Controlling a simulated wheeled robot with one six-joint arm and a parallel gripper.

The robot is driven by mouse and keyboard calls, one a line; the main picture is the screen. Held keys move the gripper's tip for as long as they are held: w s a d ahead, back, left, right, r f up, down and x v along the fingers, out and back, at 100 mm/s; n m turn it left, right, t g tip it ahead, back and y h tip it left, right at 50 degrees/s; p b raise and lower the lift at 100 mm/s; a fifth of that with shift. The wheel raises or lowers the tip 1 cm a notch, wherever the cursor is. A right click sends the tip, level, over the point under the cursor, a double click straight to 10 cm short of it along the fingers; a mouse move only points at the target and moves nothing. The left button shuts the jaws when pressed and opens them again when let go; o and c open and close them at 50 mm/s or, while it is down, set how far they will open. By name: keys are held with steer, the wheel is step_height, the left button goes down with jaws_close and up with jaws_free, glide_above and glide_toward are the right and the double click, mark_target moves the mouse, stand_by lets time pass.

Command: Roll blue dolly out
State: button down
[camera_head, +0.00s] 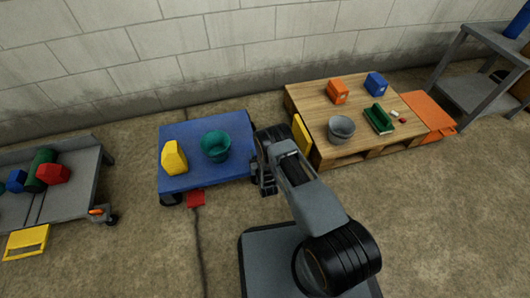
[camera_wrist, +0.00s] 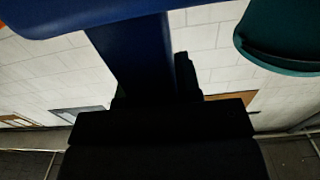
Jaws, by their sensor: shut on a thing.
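The blue dolly (camera_head: 222,177) stands on the floor against the back wall, with a yellow faceted block (camera_head: 174,157) and a teal bucket (camera_head: 215,147) on its deck. My gripper (camera_head: 266,184) is at the dolly's right edge. In the wrist view my dark gripper (camera_wrist: 160,120) is shut on a blue part of the dolly (camera_wrist: 135,50). The bucket (camera_wrist: 280,45) also shows there at the upper right. The exact contact is partly hidden by my jaws.
A wooden pallet table (camera_head: 295,95) with boxes and a grey bucket (camera_head: 341,129) stands close on the right, a yellow panel (camera_head: 302,134) at its side. A grey cart (camera_head: 75,180) stands left. A red piece (camera_head: 196,198) is at the dolly's front. Floor in front is mostly clear.

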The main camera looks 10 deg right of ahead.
steer(key=shift+a, duration=0.95)
steer(key=c, duration=1.1)
jaws_free()
steer(key=shift+s+a, duration=0.1)
steer(key=shift+a, duration=0.05)
steer(key=o, duration=0.3)
steer(key=shift+d, duration=0.25)
